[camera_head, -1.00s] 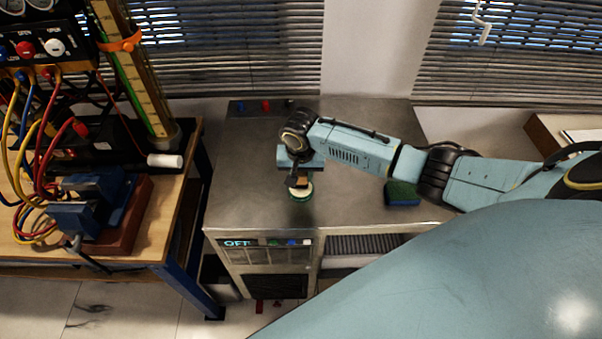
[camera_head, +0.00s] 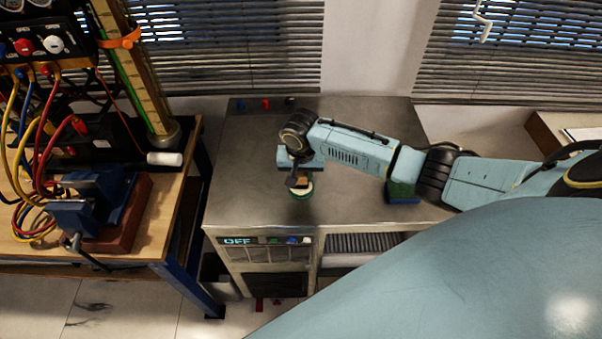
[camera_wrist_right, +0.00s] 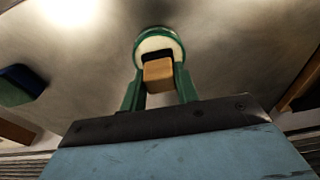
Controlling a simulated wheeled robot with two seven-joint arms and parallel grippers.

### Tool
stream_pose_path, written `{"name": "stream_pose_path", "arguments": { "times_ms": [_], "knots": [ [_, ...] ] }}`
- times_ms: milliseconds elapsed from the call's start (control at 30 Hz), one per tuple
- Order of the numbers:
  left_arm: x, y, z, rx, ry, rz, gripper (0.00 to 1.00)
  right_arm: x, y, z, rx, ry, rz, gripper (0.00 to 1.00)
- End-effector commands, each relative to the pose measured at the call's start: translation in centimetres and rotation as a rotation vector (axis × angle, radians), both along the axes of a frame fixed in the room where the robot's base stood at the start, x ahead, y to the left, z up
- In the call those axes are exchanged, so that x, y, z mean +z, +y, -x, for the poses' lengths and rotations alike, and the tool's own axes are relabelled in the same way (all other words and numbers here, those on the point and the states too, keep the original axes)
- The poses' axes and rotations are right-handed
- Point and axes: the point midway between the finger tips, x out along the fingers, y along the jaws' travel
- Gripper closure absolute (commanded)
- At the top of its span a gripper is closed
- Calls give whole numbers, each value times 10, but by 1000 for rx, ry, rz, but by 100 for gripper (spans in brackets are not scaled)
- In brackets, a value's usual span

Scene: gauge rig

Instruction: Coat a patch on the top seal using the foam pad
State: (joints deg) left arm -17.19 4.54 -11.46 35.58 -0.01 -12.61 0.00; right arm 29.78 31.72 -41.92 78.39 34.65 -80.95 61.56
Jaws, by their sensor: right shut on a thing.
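My right gripper (camera_head: 298,180) reaches in over the grey metal cabinet top. In the right wrist view its fingers (camera_wrist_right: 160,88) are shut on a tan block with a dark end, which I take as the foam pad (camera_wrist_right: 159,75). The pad also shows in the head view (camera_head: 302,182). Its dark end is over a round green-rimmed tub with cream-white contents (camera_head: 302,193), also in the right wrist view (camera_wrist_right: 150,36). I cannot tell whether the pad touches the contents. I cannot identify the top seal for sure; a tall column with an orange clamp (camera_head: 127,38) stands at left. My left gripper is not in view.
A green and blue block (camera_head: 404,199) lies on the cabinet top (camera_head: 245,190), partly behind my right arm. Left is a wooden bench (camera_head: 160,215) with a blue vise (camera_head: 90,205), a white cylinder (camera_head: 165,158) and loose coloured hoses. A gap separates bench and cabinet.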

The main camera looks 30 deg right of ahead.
Motion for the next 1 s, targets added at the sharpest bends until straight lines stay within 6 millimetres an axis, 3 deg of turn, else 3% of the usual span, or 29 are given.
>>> {"name": "stream_pose_path", "arguments": {
  "times_ms": [1000],
  "knots": [
    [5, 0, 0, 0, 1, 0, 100, -1, 0, 0, 0, 1, 1, 88]
  ]
}}
